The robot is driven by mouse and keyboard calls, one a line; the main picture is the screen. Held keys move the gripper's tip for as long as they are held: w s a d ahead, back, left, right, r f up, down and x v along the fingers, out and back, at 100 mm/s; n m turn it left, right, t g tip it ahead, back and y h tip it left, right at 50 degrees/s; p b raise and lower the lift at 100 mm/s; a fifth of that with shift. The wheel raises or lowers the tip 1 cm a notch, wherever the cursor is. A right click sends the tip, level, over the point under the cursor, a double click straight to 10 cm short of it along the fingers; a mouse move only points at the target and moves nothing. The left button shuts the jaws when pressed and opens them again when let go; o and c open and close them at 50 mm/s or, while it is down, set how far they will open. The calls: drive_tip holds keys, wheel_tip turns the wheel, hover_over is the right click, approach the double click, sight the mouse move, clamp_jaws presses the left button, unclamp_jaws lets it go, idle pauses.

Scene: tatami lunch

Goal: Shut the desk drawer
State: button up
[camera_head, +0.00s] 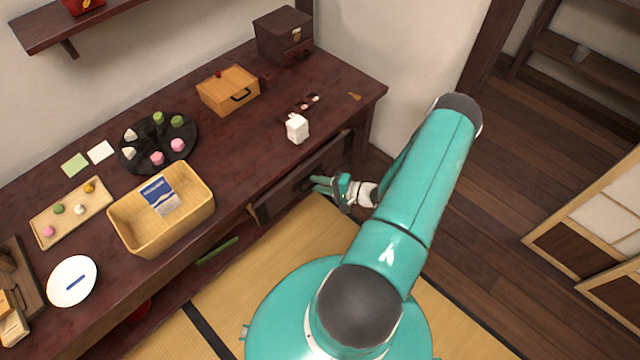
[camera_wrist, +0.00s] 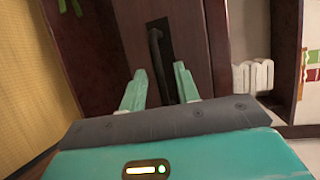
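The desk drawer (camera_head: 283,196) is under the front edge of the dark red-brown desk, toward its right end, and appears pulled out. Its dark front panel (camera_wrist: 128,38) with a black bar handle (camera_wrist: 157,45) fills the middle of the wrist view. My gripper (camera_head: 322,184) is in front of the drawer at the desk's front side. In the wrist view, my gripper (camera_wrist: 159,82) is open, its two green fingers apart with nothing held. The handle lies ahead, between the directions of the fingertips; whether they touch the panel I cannot tell.
On the desk (camera_head: 345,105) are a white figure-like item (camera_head: 297,128), a wooden box (camera_head: 228,91), a dark chest (camera_head: 284,37), a wooden basket (camera_head: 160,232) and a black sweets tray (camera_head: 128,158). Tatami lies in front; wooden floor is clear to the right.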

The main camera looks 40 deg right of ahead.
sight(309, 176)
clamp_jaws()
drive_tip(key=shift+w, duration=2.3)
unclamp_jaws()
drive_tip(key=shift+w, duration=0.1)
drive_tip(key=v, duration=1.4)
